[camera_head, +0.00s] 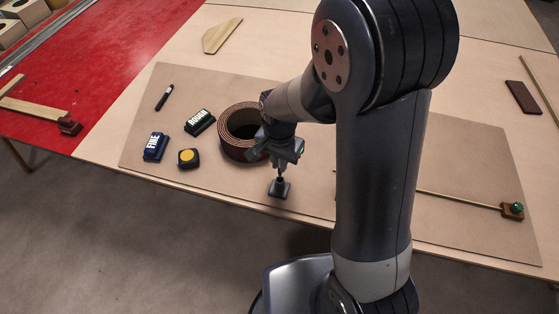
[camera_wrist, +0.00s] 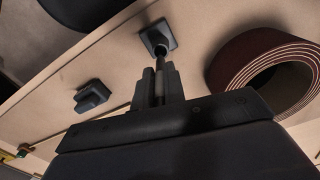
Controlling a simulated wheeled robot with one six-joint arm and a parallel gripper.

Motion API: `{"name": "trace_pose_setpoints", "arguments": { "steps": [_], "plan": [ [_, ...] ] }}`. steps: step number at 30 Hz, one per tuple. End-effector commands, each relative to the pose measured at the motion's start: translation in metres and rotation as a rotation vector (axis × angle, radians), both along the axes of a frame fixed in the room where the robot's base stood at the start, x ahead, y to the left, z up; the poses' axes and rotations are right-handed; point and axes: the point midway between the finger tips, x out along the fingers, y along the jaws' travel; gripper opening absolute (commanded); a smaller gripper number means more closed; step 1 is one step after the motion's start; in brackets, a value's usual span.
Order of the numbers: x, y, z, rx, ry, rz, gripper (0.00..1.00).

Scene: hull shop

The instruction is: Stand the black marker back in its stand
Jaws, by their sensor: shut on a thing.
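My gripper (camera_wrist: 157,82) is shut on a slim marker (camera_wrist: 159,88), with a grey shaft between the fingers and a black lower end. The marker is roughly upright. Its lower end meets the middle of a small square black stand (camera_wrist: 158,38); I cannot tell how deep it sits. In the head view, my gripper (camera_head: 284,163) is directly above the stand (camera_head: 279,190), near the board's front edge. The marker's upper part is hidden by the gripper.
A brown abrasive roll (camera_head: 238,148) stands close left of my gripper. Farther left are a black ROUGH block (camera_head: 200,122), blue FINE block (camera_head: 155,147), yellow-topped tape measure (camera_head: 188,158) and dark pen-like tool (camera_head: 164,97). A dark block (camera_wrist: 92,95) shows in the wrist view.

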Motion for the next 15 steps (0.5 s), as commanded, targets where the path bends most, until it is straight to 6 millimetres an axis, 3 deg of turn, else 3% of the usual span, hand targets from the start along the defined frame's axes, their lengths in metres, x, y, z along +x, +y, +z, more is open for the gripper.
{"name": "trace_pose_setpoints", "arguments": {
  "steps": [15],
  "plan": [
    [-0.0004, 0.0003, -0.0052, 0.000, 0.000, 0.000, 0.00]
  ]
}}
